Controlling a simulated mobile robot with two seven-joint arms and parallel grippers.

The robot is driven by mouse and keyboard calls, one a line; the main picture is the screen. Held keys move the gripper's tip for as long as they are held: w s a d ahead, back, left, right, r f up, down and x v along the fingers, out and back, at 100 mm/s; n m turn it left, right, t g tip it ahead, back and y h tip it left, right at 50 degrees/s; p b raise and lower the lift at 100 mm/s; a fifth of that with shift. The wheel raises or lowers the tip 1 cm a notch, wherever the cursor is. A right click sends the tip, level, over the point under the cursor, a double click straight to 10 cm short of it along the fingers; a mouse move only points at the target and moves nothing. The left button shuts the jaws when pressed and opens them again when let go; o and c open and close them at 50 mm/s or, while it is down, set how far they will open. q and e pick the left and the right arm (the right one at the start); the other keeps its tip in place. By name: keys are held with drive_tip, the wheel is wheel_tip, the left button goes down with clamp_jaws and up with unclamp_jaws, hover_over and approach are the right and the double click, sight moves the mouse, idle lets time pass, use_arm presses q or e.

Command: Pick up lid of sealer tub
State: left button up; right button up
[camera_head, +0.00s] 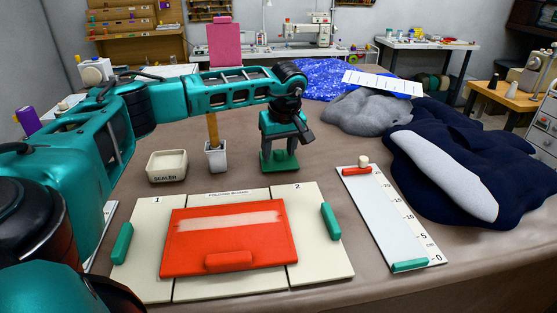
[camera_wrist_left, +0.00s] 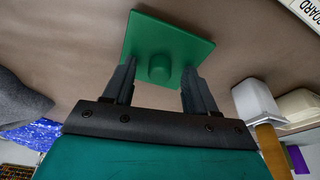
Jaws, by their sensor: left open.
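The green square lid (camera_head: 278,166) with a round knob lies flat on the table. It also shows in the left wrist view (camera_wrist_left: 185,45). The cream sealer tub (camera_head: 167,167), labelled SEALER, stands open to the left of the lid. My left gripper (camera_head: 280,147) points down over the lid. In the left wrist view its fingers (camera_wrist_left: 160,72) are apart, one on each side of the knob; I cannot tell whether they touch it. My right gripper is not in view.
The folding board (camera_head: 318,270) carries a red panel (camera_head: 230,243) in front. A measuring board (camera_head: 388,225) and dark blue bundle (camera_head: 465,165) lie right. Table between them is bare.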

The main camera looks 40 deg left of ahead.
sight(279, 152)
use_arm(q)
drive_tip(key=shift+c, duration=0.4)
clamp_jaws()
wheel_tip(279, 152, up, 20)
drive_tip(key=p, duration=0.1)
idle(0.7)
